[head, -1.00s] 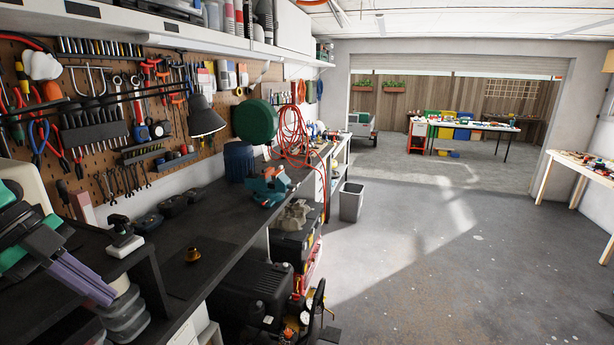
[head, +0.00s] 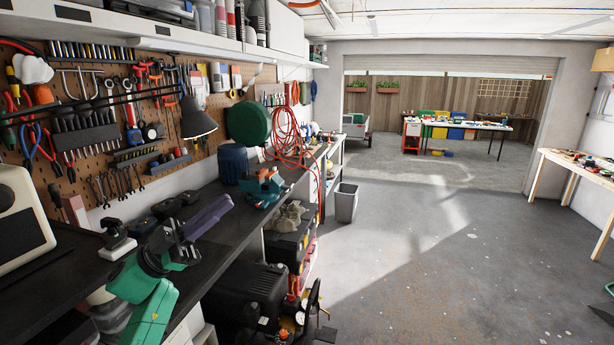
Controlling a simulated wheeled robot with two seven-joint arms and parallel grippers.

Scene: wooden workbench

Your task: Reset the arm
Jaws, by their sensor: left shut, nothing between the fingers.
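My left gripper (head: 221,205) shows in the head view over the front part of the dark workbench (head: 217,248). Its purple fingers are together, hold nothing, and point away to the upper right. My green and dark grey left arm rises to it from the bottom left and covers part of the bench top. My right gripper is not in view.
A cream-cased device (head: 22,222) and a small black-and-white object (head: 116,238) stand left of my left arm. A teal vise (head: 262,188) and a lamp (head: 197,120) are farther along. A black compressor (head: 246,292) sits below the bench. The floor at right is mostly open.

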